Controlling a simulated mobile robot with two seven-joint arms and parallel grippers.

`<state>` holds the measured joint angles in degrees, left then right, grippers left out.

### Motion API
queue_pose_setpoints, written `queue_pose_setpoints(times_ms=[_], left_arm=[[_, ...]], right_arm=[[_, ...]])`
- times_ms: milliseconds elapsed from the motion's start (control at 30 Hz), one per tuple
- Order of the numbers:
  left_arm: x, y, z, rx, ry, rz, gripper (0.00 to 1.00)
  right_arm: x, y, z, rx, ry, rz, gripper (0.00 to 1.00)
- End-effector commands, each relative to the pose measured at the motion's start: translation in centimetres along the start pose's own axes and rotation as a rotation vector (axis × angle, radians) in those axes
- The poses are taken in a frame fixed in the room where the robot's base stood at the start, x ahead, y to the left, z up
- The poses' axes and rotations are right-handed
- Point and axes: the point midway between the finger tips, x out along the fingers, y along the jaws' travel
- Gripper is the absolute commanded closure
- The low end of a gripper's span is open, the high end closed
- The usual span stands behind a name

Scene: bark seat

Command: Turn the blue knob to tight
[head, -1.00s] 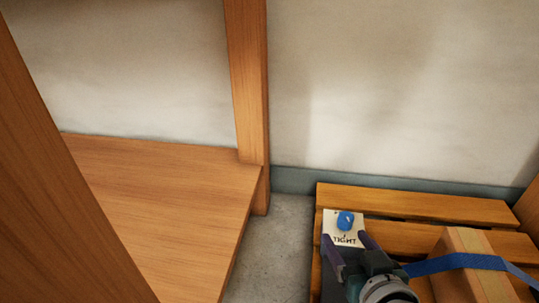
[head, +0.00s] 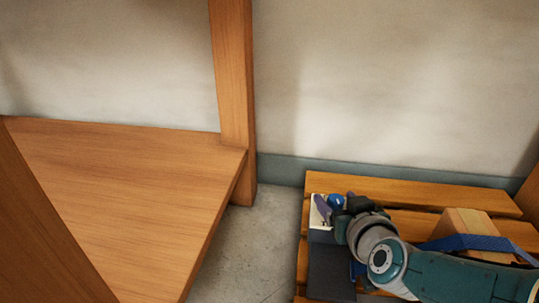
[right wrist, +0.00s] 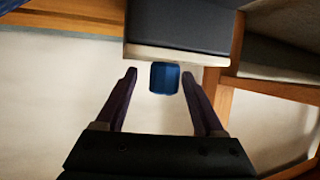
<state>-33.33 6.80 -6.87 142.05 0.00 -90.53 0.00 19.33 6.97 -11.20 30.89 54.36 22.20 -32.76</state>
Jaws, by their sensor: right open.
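The blue knob (head: 336,201) sits on a white plate (head: 317,215) at the end of a dark box (head: 331,272) on the slatted wooden seat. My right gripper (head: 334,205) is open around the knob, and its wrist covers most of the plate, so the lettering is hidden. In the right wrist view the knob (right wrist: 164,78) is between the two fingertips (right wrist: 159,75), closer to the right finger, with gaps on both sides. The knob's pointing direction cannot be told. My left gripper is not in view.
A cardboard box (head: 466,222) with a blue strap (head: 485,242) stands on the slats (head: 400,191) right of my right wrist. A wooden bench (head: 130,180) and post (head: 233,90) are at left. Concrete floor (head: 250,235) lies between bench and seat.

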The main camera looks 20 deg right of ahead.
Motion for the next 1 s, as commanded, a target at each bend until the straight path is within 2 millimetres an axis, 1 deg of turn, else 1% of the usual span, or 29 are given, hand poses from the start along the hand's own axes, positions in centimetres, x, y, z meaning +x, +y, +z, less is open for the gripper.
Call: queue_pose_setpoints(times_ms=[33,67,600,667,867,1000], left_arm=[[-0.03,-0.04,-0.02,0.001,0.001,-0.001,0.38],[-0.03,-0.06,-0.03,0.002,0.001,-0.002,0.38],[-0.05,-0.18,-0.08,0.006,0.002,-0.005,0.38],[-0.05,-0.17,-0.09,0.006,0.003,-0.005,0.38],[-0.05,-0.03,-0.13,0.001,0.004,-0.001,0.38],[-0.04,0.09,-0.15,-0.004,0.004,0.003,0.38]], right_arm=[[-0.01,-0.02,-0.03,0.000,0.000,0.000,0.30],[-0.02,-0.03,-0.02,0.000,0.000,0.000,0.33],[-0.03,-0.04,0.00,0.001,0.000,0.000,0.94],[-0.03,-0.04,0.00,0.001,0.001,0.000,1.00],[-0.02,-0.04,-0.01,0.002,0.001,0.002,1.00],[0.11,-0.05,-0.19,0.030,0.006,0.057,1.00]])
